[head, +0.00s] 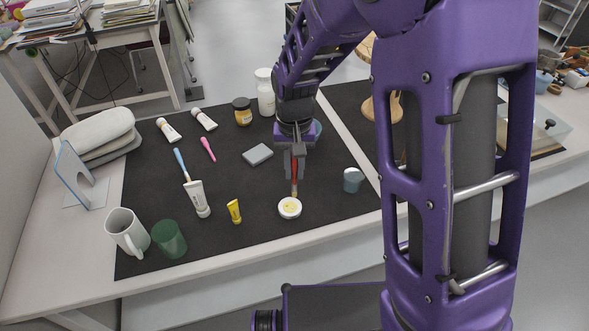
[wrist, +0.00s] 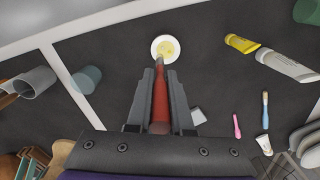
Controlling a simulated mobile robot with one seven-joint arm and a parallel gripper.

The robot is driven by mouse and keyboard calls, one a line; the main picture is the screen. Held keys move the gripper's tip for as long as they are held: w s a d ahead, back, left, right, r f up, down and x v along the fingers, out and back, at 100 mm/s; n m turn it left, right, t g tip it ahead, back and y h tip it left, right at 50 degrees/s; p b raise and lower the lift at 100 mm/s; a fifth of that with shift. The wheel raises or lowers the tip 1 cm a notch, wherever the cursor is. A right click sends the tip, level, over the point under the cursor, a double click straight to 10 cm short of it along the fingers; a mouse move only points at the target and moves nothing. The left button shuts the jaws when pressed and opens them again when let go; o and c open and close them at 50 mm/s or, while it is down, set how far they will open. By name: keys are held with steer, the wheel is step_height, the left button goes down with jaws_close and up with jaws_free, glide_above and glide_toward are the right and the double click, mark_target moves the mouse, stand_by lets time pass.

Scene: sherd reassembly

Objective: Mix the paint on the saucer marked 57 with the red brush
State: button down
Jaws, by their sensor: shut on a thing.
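A small white saucer (head: 290,208) with yellow paint lies on the dark mat; it also shows in the wrist view (wrist: 157,41). I cannot read any mark on it. My gripper (head: 295,162) is shut on the red brush (head: 294,184), which points down at the saucer. In the wrist view the fingers (wrist: 160,85) hold the red handle (wrist: 160,105) between them. The brush's tip overlaps the saucer's near edge there. I cannot tell whether the tip touches the paint.
A yellow tube (head: 234,211) and a white tube (head: 197,199) lie left of the saucer. A grey-blue cup (head: 352,180) stands to its right. A grey block (head: 257,154) lies behind it. A green cup (head: 169,239) and white mug (head: 126,232) stand at the front left.

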steer(key=shift+r, duration=0.2)
steer(key=d+r+p, duration=0.1)
steer(key=d, duration=0.5)
steer(key=shift+r, duration=0.4)
steer(key=shift+f, duration=0.1)
stand_by(0.4)
